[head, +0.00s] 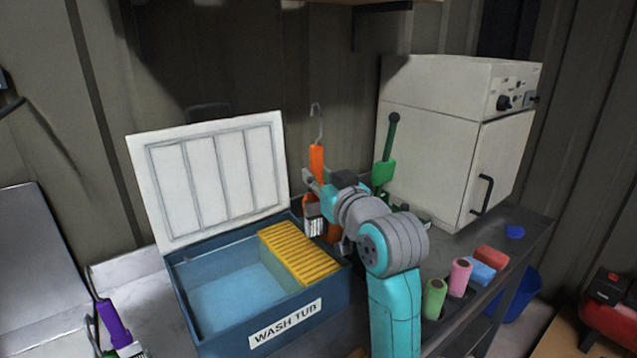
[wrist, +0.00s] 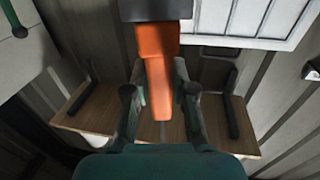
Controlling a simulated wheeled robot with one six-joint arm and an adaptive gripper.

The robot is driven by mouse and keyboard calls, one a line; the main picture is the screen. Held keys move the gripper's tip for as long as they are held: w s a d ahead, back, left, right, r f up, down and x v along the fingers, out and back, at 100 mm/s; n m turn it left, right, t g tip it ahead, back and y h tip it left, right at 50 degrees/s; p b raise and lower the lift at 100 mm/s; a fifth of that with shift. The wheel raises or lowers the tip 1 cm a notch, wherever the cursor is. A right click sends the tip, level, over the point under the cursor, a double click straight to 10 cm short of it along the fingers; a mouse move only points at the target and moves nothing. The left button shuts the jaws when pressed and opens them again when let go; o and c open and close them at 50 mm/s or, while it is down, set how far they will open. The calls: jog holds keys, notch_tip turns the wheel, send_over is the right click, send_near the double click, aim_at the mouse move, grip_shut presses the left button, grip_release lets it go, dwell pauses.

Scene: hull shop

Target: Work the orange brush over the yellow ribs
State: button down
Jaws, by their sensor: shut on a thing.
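The orange brush (head: 316,158) stands roughly upright, with a hook at its top and pale bristles low down. My gripper (head: 320,188) is shut on its handle; in the wrist view the orange handle (wrist: 155,75) lies between the fingers (wrist: 158,98). The yellow ribs (head: 304,254) form a slatted board along the right side of the open blue wash tub (head: 268,328), beside pale blue water. The brush is behind and above the right end of the ribs, seemingly apart from them. My arm hides part of the area just right of the tub.
The tub's white lid (head: 215,180) stands open behind it. Coloured rolls (head: 461,276) line the bench's right side. A purple-handled brush (head: 113,322) is at left. A wooden shelf (wrist: 92,108) shows in the wrist view.

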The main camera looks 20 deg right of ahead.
jog(key=shift+s+d+f, duration=0.1)
jog(key=shift+f, duration=2.35)
